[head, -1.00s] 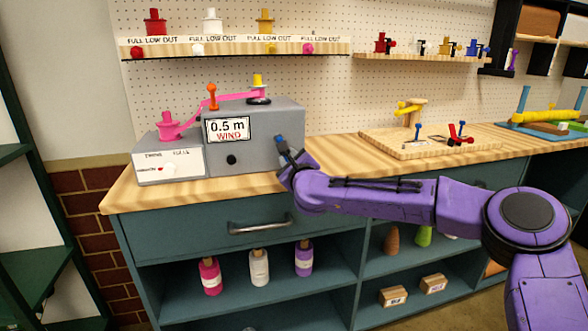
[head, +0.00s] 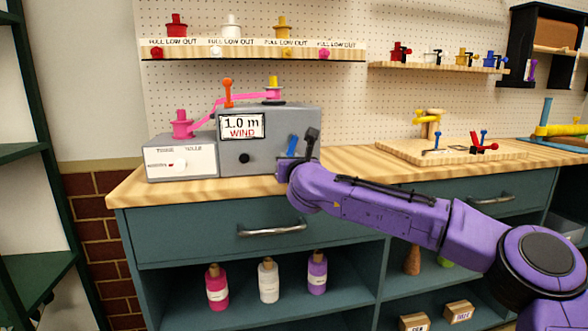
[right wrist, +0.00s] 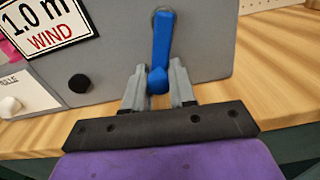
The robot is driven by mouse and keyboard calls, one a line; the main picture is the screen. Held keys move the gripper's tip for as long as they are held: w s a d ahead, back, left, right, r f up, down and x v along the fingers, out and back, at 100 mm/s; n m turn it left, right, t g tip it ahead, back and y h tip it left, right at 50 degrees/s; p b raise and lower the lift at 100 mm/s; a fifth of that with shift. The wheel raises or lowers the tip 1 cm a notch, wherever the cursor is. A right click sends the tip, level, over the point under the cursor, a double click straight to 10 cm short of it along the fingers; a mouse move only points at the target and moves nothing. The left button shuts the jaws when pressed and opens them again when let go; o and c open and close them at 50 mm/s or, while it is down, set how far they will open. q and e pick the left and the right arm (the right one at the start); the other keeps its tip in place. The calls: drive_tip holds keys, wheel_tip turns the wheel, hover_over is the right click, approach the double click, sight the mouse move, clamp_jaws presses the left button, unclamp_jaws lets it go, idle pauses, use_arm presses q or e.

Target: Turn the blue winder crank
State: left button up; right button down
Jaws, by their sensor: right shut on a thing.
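The grey winder (head: 280,122) stands on the wooden counter, and its sign (head: 243,126) reads "1.0 m WIND". The blue crank (head: 292,146) is on the right part of its front face. In the right wrist view the crank arm (right wrist: 163,42) runs from its pivot down to a rounded blue knob. My right gripper (head: 300,152) is at the crank; its fingers (right wrist: 158,84) are shut around the knob. Pink ribbon (head: 205,113) runs from a pink spool (head: 181,125) past an orange post to a yellow-topped spool (head: 273,84). My left gripper is not in view.
A black button (head: 244,158) is on the winder's front, left of the crank. A lower grey box (head: 180,162) adjoins it on the left. A wooden board (head: 450,150) with small coloured parts lies farther right. The counter between is clear.

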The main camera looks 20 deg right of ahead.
drive_tip(key=shift+a+r, duration=0.15)
drive_tip(key=shift+a, duration=0.1)
idle(0.4)
drive_tip(key=c, duration=1)
unclamp_jaws()
drive_tip(key=shift+o, duration=0.3)
drive_tip(key=shift+a, duration=0.15)
drive_tip(key=shift+m, duration=0.3)
drive_tip(key=shift+s+d, duration=0.1)
drive_tip(key=shift+d, duration=0.1)
drive_tip(key=s+b, duration=0.1)
drive_tip(key=s, duration=0.9)
drive_tip(key=shift+s+a, duration=0.15)
drive_tip(key=shift+a, duration=0.25)
